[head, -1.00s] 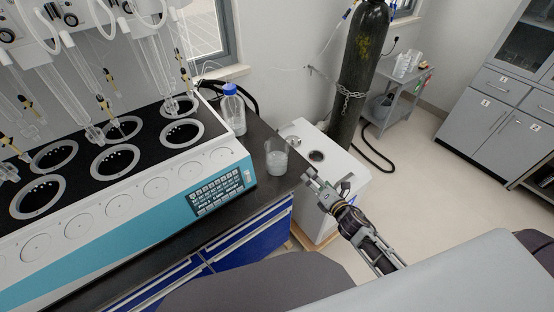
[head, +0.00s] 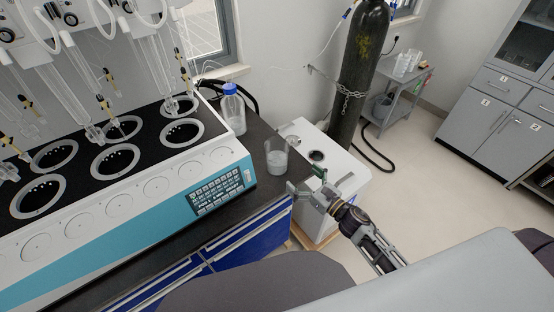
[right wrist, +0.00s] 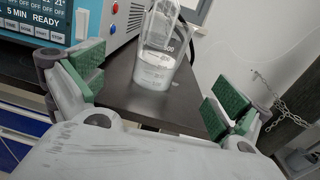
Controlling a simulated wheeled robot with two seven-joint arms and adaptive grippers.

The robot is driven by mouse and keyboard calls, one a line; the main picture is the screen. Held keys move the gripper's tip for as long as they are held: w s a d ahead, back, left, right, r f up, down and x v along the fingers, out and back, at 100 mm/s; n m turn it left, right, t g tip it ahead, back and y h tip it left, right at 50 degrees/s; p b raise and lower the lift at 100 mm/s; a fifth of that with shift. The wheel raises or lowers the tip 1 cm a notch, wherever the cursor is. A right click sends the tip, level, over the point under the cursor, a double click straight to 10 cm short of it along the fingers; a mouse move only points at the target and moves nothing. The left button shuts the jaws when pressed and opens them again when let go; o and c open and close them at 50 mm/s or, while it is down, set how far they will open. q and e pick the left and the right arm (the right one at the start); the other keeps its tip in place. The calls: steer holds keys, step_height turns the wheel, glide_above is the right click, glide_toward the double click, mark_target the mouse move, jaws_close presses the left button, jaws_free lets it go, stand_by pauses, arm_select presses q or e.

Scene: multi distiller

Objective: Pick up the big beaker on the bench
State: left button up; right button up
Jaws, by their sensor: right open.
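The big beaker (head: 277,158) is clear glass with whitish contents. It stands upright on the dark bench (head: 262,196) near its right end, to the right of the distiller. In the right wrist view the beaker (right wrist: 156,68) is ahead, between and beyond the green-padded fingers. My right gripper (head: 306,183) is open and empty, just in front of and to the right of the beaker, apart from it. The same right gripper (right wrist: 155,90) shows its two fingers spread wide in the wrist view. My left gripper is out of view.
The multi distiller (head: 205,160) with its keypad stands left of the beaker. A blue-capped bottle (head: 233,112) stands behind the beaker on the bench. A white box unit (head: 340,165) and a chained dark gas cylinder (head: 358,75) stand to the right, beyond the bench end.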

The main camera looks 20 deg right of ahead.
mark_target(284, 162)
steer(key=shift+w, duration=0.15)
steer(key=shift+p+x, duration=0.4)
steer(key=shift+x, duration=3.7)
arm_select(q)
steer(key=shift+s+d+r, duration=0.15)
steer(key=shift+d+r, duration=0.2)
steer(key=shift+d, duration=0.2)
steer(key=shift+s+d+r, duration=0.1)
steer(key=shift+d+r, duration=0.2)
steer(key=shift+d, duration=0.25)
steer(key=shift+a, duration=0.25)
